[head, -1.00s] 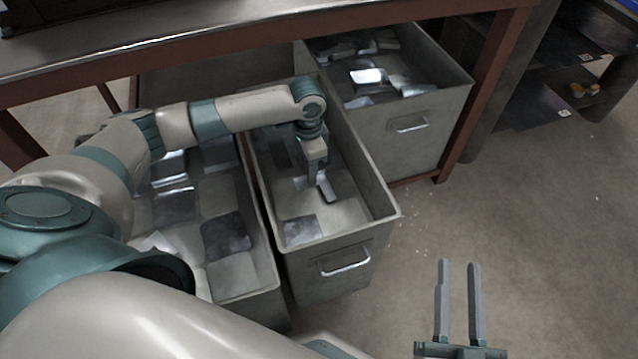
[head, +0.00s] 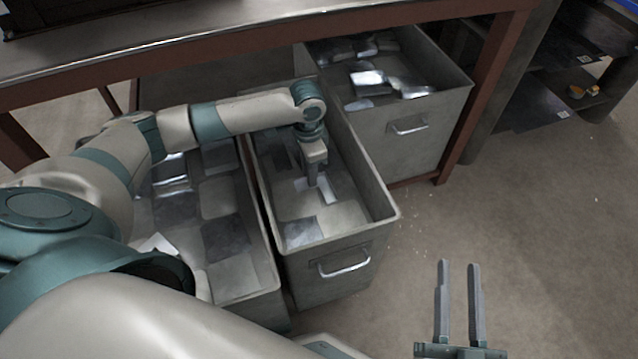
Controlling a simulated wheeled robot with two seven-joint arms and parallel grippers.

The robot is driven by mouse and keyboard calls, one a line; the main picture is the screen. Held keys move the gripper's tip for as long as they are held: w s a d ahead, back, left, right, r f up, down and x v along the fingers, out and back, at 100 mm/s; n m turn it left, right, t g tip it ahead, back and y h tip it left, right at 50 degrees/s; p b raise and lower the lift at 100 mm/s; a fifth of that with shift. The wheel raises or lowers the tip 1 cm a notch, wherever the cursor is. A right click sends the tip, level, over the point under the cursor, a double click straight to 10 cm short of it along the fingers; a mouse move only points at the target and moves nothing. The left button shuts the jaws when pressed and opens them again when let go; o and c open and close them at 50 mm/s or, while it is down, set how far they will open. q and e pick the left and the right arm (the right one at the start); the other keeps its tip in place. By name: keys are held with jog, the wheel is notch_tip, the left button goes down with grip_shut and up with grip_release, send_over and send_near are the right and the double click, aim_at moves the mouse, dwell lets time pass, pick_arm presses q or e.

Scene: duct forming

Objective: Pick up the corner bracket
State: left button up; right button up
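My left gripper (head: 312,181) points straight down inside the middle grey bin (head: 352,258). Its fingers are seen almost edge-on, so their gap does not show. A small bright metal piece (head: 328,191), which looks like the corner bracket, is right beside the fingertips, partly hidden by them. I cannot tell whether the fingers touch or grip it. My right gripper (head: 459,264) is open and empty above the floor at the lower right, its two fingers apart.
A flat metal plate (head: 301,232) lies near the front of the middle bin. The left bin (head: 262,295) and the back right bin (head: 440,105) hold several metal pieces. A red-brown table frame (head: 250,35) stands over the bins.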

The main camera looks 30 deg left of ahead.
pick_arm(q)
grip_shut()
pick_arm(e)
jog(key=shift+f, duration=0.15)
